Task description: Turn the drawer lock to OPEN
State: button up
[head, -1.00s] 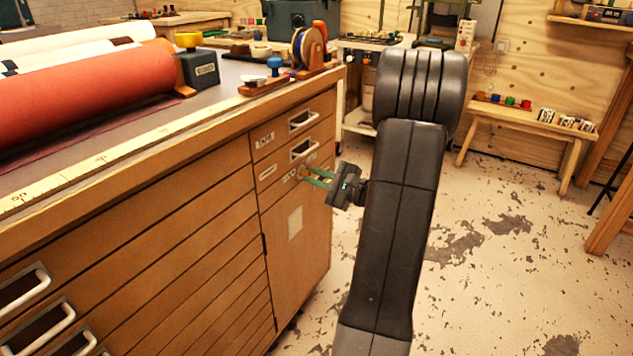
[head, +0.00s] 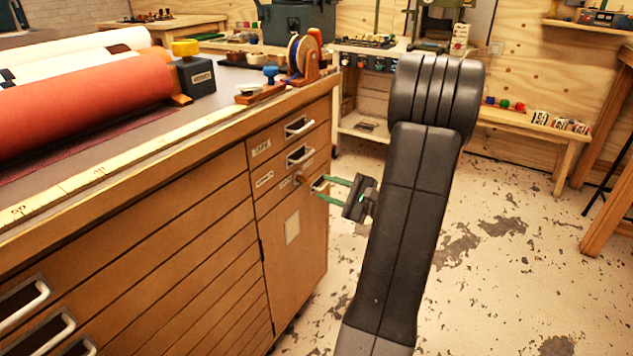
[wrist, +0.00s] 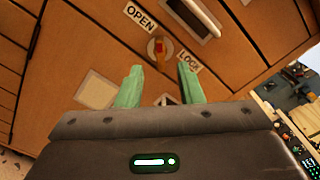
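The drawer lock (wrist: 158,48) is a small orange-red turn knob on a pale round plate on the wooden cabinet front. The OPEN label (wrist: 140,17) is at its upper left and the LOCK label (wrist: 188,62) at its lower right in the wrist view. I cannot tell clearly which label the knob points to. In the head view the lock (head: 299,179) is small, left of my gripper (head: 321,186). My gripper (wrist: 160,68) is open, its two green fingers apart and empty. The knob lies beyond the fingertips, roughly in line with the gap, and looks untouched.
Drawer handles (head: 299,156) stick out just above the lock. The cabinet top (head: 215,108) holds rolls (head: 85,100), a grey weight with a yellow knob (head: 196,75) and a tape holder (head: 304,58). Floor (head: 500,250) to the right is clear.

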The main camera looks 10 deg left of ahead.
aim_at(307, 182)
jog(key=p+v, duration=0.1)
jog(key=v, duration=0.7)
jog(key=shift+d, duration=0.25)
jog(key=shift+s, duration=0.1)
jog(key=b+x, duration=0.2)
jog(key=x, duration=1.2)
jog(key=shift+b, duration=0.4)
jog(key=shift+r+p, duration=0.15)
jog(key=shift+p, duration=0.2)
jog(key=shift+m, duration=0.3)
jog(key=shift+f, duration=0.2)
